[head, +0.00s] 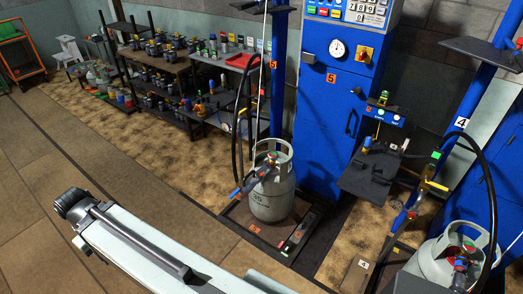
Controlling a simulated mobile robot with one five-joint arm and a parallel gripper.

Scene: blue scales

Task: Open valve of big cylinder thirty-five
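A grey gas cylinder (273,203) marked 35 stands upright on a low platform scale, right of the picture's middle. Its valve (271,158), with a red part on top, sits inside the collar ring. A blue and red filling fitting (243,187) is at the valve's left side, with a black hose rising from it. I cannot tell whether the valve is open or shut. Part of my pale arm crosses the lower left, in front of and apart from the cylinder. My gripper cannot be made out.
A second grey cylinder (430,262) stands at the lower right by scale post 4. Blue scale post 5 (278,75) and a blue cabinet (325,130) stand behind cylinder 35. Shelves (160,70) with several small cylinders line the back wall. Floor (120,150) at the left is clear.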

